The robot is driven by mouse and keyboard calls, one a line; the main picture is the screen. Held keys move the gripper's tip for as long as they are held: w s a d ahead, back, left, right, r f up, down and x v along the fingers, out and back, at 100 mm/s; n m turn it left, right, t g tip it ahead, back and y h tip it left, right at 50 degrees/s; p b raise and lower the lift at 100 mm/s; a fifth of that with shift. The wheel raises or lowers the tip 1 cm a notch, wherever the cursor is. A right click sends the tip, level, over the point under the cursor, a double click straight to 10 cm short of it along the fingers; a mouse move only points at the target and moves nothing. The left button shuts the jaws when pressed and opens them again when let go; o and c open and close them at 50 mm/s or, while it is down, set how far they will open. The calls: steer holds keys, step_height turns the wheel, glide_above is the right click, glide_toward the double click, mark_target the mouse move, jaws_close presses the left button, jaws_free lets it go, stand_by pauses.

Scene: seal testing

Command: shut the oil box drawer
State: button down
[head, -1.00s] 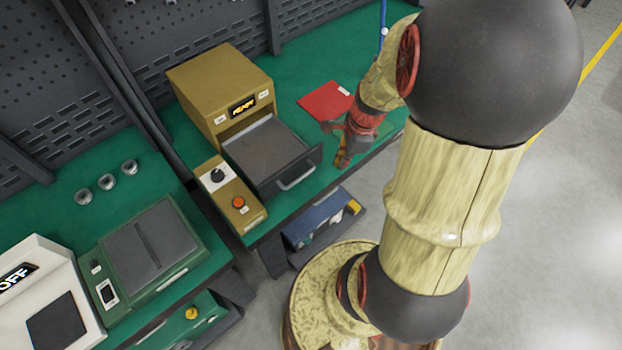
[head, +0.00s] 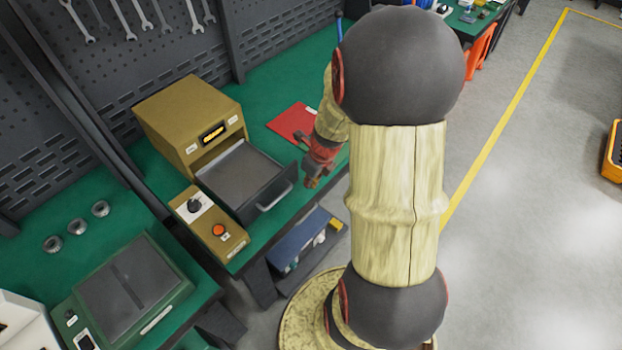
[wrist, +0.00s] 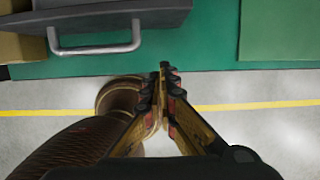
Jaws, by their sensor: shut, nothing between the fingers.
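The oil box (head: 184,113) is a tan cabinet with a lit display, standing on the green bench. Its dark grey drawer (head: 240,176) is pulled out toward the bench's front edge. The drawer's metal handle (head: 275,196) is on its front face; in the wrist view the handle (wrist: 98,49) shows at upper left. My gripper (head: 312,183) is to the right of the drawer front, apart from it. In the wrist view the fingertips of my gripper (wrist: 164,72) are together and empty, just right of the handle.
A tan control box (head: 208,222) with a black knob and orange button stands left of the drawer. A red folder (head: 292,123) lies on the bench behind my gripper. A blue bin (head: 303,240) sits below the bench edge. A green device (head: 130,285) is at lower left.

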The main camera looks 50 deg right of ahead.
mark_target(246, 149)
steer(key=b+x, duration=0.1)
steer(key=x, duration=0.3)
steer(key=shift+w+r+b, duration=0.1)
steer(key=shift+w+b, duration=0.25)
steer(key=shift+w, duration=0.85)
steer(key=shift+w+a, duration=0.1)
steer(key=shift+w, duration=0.7)
steer(key=shift+r, duration=0.1)
steer(key=shift+w+r+p, duration=0.1)
steer(key=shift+w+p, duration=0.4)
steer(key=shift+w, duration=0.05)
steer(key=w+p, duration=0.6)
steer(key=w, duration=0.2)
steer(key=w+p, duration=0.5)
steer(key=w, duration=0.2)
steer(key=w+a+p, duration=0.1)
steer(key=w+p, duration=0.5)
steer(key=w, duration=0.2)
steer(key=shift+w+p, duration=0.3)
steer(key=shift+p, duration=0.05)
steer(key=shift+w+d, duration=0.1)
steer(key=shift+w, duration=0.05)
